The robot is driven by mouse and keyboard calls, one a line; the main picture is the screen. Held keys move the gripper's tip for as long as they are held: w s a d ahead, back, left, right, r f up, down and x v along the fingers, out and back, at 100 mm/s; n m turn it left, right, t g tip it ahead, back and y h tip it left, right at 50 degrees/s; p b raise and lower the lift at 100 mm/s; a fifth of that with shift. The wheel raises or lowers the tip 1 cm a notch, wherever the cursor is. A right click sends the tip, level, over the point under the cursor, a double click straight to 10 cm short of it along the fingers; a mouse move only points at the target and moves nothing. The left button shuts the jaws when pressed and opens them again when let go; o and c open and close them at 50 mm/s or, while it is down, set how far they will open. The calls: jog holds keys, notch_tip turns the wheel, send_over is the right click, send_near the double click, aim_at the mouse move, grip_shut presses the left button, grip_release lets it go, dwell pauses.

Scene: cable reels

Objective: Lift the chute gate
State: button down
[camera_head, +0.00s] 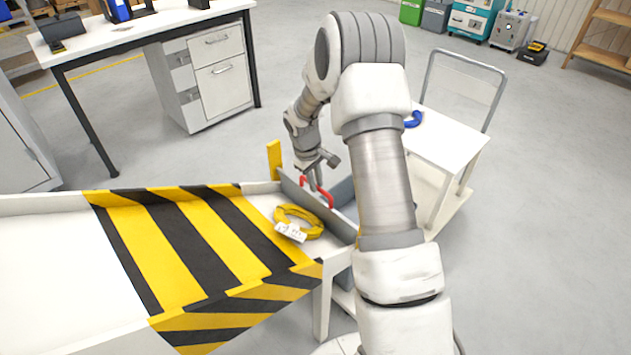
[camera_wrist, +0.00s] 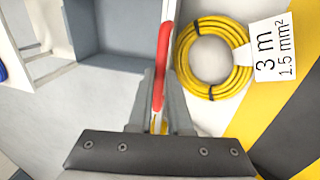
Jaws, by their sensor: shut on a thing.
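The chute (camera_head: 60,240) is a white trough with yellow and black stripes. A grey gate (camera_head: 335,222) stands across its lower end, and a red handle (camera_head: 328,197) is on its top. My gripper (camera_head: 317,187) is above the gate, shut on the red handle. In the wrist view the red handle (camera_wrist: 164,50) runs between the fingers (camera_wrist: 160,85). A yellow cable coil (camera_head: 300,222) with a white tag lies in the chute against or close to the gate. The tag reads 3 m, 1.5 mm² in the wrist view. My arm hides part of the gate's right end.
A grey bin (camera_head: 345,191) sits just beyond the gate. A white cart (camera_head: 445,150) with a blue coil (camera_head: 413,119) stands behind my arm. A yellow post (camera_head: 274,160) rises at the gate's left end. A white desk (camera_head: 150,25) is at back left.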

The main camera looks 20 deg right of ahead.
dwell(0.4)
notch_tip(320, 180, up, 9)
jog(key=p, duration=0.6)
jog(key=shift+w, duration=0.1)
jog(key=c, duration=0.8)
grip_release()
jog(key=shift+c, duration=0.2)
jog(key=a+r+p, duration=0.1)
jog(key=r+p, duration=0.1)
jog(key=r, duration=0.6)
jog(key=s+a+r+p, duration=0.1)
jog(key=a+r+p, duration=0.1)
jog(key=r, duration=0.7)
jog(key=shift+s, duration=0.25)
jog(key=shift+a, duration=0.1)
